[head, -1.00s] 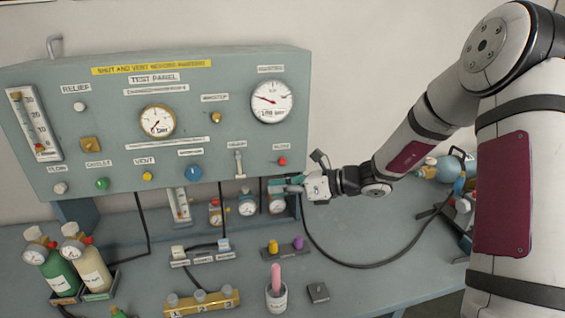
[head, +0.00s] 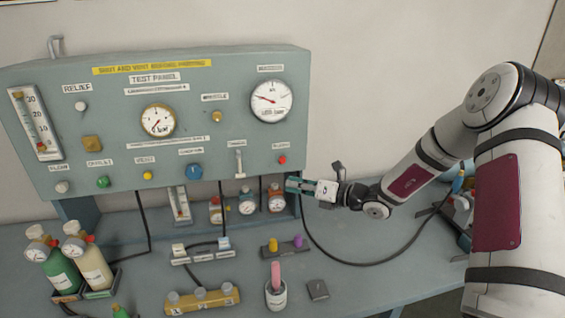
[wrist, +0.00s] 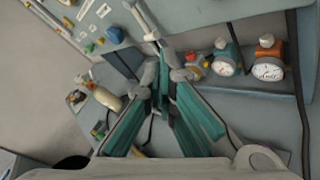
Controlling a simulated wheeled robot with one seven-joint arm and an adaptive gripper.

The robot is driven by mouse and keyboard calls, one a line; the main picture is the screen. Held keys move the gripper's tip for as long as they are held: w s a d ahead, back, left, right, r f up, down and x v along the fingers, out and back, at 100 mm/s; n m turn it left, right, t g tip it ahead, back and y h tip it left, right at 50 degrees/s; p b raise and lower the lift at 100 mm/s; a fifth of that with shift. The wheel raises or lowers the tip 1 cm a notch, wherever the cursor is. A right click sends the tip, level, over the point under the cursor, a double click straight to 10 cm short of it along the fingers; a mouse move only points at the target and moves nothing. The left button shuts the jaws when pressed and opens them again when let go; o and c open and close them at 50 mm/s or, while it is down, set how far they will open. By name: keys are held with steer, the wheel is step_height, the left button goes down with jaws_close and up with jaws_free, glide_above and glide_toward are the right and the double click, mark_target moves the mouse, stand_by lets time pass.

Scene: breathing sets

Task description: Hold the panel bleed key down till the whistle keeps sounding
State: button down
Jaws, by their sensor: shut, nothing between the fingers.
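The test panel (head: 225,130) stands upright at the back of the bench. Along its lower right are a small red button (head: 282,160) and a pale upright lever (head: 239,163). Their small labels are too blurred for me to tell surely which is the bleed key. A brass-coloured knob (head: 216,117) sits above them. My gripper (head: 290,183) is just below the panel's lower right corner, under the red button and apart from it. In the wrist view my teal fingers (wrist: 161,92) meet at their tips, shut and empty.
Several small gauged regulators (head: 247,202) stand below the panel, left of my gripper. A black hose (head: 345,262) loops over the bench on the right. Two gauged bottles (head: 94,265) stand at the left. A cup with a pink rod (head: 275,293) is in front.

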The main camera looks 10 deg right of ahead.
mark_target(282, 160)
steer(key=w+b, duration=0.4)
steer(key=w, duration=0.4)
steer(key=shift+w, duration=0.15)
steer(key=shift+w+b, duration=0.15)
steer(key=shift+b, duration=0.15)
stand_by(1.1)
steer(key=shift+w, duration=0.25)
steer(key=shift+w+b, duration=0.4)
steer(key=shift+w, duration=0.2)
stand_by(0.8)
steer(key=shift+s, duration=0.15)
stand_by(3.3)
steer(key=shift+s+p, duration=0.75)
steer(key=shift+s, duration=0.1)
